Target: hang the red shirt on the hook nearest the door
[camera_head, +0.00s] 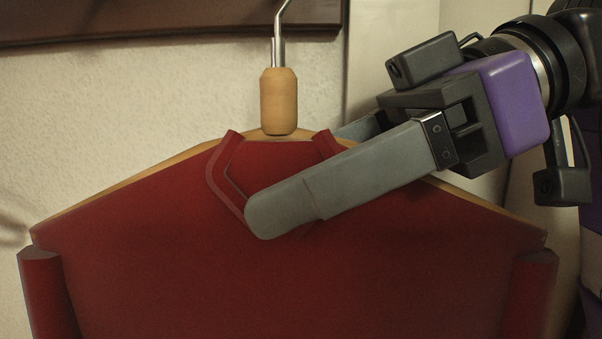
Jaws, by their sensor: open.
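The red shirt (150,240) is on a wooden hanger (278,102) and fills the lower part of the head view. The hanger's metal hook (279,45) rises past a dark wooden board, and its top is cut off by the frame edge. I cannot tell whether it rests on a wall hook. My gripper (290,195) comes in from the right at the collar. It is open, with one grey finger in front of the shirt's neck and the other passing behind the hanger, its tip hidden. No wall hook shows clearly.
The dark wooden board (150,22) runs along the pale wall (110,110) at the top left. Pale vertical panels (395,40) stand at the right behind my arm; I cannot tell whether they belong to the door. Bare wall shows left of the hanger.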

